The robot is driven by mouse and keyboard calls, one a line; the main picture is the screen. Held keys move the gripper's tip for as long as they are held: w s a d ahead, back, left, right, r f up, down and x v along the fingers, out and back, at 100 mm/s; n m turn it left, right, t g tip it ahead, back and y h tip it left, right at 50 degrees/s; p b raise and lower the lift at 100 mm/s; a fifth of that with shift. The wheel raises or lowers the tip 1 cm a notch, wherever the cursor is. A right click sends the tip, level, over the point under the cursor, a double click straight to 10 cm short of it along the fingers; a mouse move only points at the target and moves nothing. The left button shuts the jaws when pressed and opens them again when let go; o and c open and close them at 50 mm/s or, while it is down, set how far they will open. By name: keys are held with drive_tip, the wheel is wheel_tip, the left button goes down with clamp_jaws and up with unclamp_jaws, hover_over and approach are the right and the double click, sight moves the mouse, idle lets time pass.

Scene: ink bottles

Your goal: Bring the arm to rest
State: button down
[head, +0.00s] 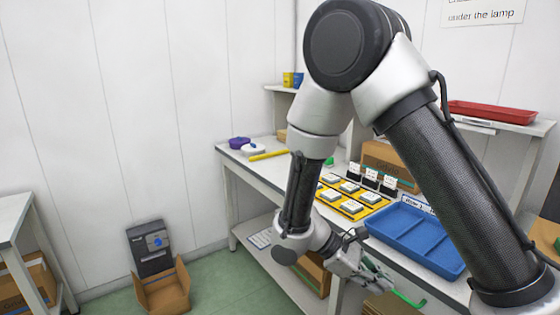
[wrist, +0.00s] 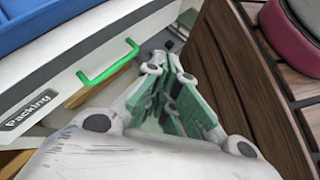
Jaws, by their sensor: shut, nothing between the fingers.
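My gripper (head: 372,278) is at the end of my folded arm, in front of the table's near edge and below the blue tray. In the wrist view my gripper (wrist: 168,72) shows its green-padded fingers close together, shut with nothing between them. It hangs in the gap between the white table front with the "Packing" label and a wooden slatted surface. My arm (head: 310,110) rises high and bends down across the middle of the head view, hiding part of the table.
The table holds a blue tray (head: 413,238), a yellow rack (head: 347,206) with white-topped items, and a purple bowl (head: 239,142). A green handle (wrist: 108,64) sticks out close to my gripper. An open cardboard box (head: 163,290) stands on the floor at left.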

drive_tip(key=s+d+r+m+t+y, duration=0.2)
drive_tip(key=s+d+r+m+y, duration=0.1)
drive_tip(key=r, duration=0.5)
drive_tip(key=s+d+r+m+t+y, duration=0.2)
drive_tip(key=d+r+m+t+y, duration=0.1)
drive_tip(key=r, duration=0.5)
drive_tip(key=s+d+r+m+t+y, duration=0.2)
drive_tip(key=s+d+r+m+y, duration=0.1)
drive_tip(key=d+r+m, duration=0.4)
drive_tip(key=shift+s+d+r+y, duration=0.3)
drive_tip(key=shift+r+y, duration=0.3)
drive_tip(key=shift+y, duration=0.2)
